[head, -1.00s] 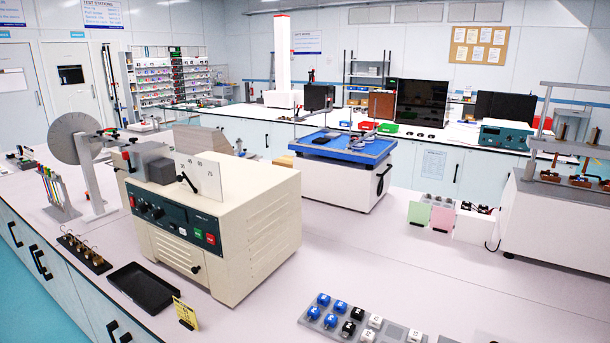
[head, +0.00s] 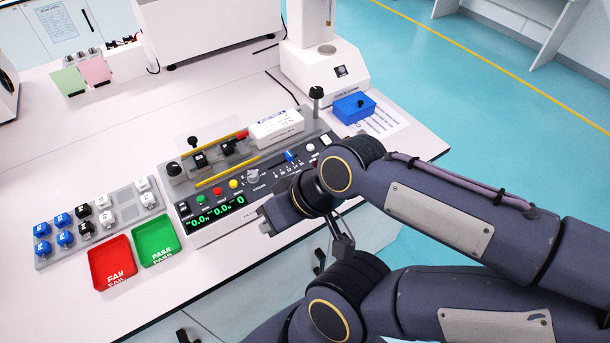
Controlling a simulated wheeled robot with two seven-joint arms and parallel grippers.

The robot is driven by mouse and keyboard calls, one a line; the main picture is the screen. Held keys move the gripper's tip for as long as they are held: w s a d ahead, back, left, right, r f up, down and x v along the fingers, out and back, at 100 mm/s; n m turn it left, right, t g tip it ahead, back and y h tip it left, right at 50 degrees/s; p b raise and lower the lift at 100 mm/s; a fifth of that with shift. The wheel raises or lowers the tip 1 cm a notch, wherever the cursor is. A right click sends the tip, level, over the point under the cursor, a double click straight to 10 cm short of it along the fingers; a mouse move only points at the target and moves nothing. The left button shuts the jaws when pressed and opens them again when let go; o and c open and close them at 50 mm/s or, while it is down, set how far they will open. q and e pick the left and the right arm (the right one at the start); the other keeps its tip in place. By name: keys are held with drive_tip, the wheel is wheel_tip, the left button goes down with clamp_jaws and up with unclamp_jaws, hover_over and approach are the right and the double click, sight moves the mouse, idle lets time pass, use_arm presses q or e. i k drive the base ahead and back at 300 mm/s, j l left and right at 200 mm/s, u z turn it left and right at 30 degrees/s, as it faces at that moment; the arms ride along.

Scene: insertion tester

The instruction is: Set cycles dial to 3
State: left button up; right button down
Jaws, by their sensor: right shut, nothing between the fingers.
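The insertion tester (head: 222,222) is a grey panel unit near the front edge of the bench in the head view. Its cycles dial (head: 253,176) is a small pale knob above the "CYCLES" label, right of the yellow button; its setting is too small to read. My right gripper (head: 265,226) is shut and empty, low in front of the panel's front edge, below and right of the dial and apart from it. The wrist hides part of the panel's right front. My left gripper is not in view.
A red FAIL tray (head: 112,273) and a green PASS tray (head: 154,253) lie left of the tester, by a grey rack (head: 128,208) of blue, black and white switches. A blue box (head: 354,107) sits at the right.

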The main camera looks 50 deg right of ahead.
sight(253, 177)
drive_tip(key=z, duration=1.3)
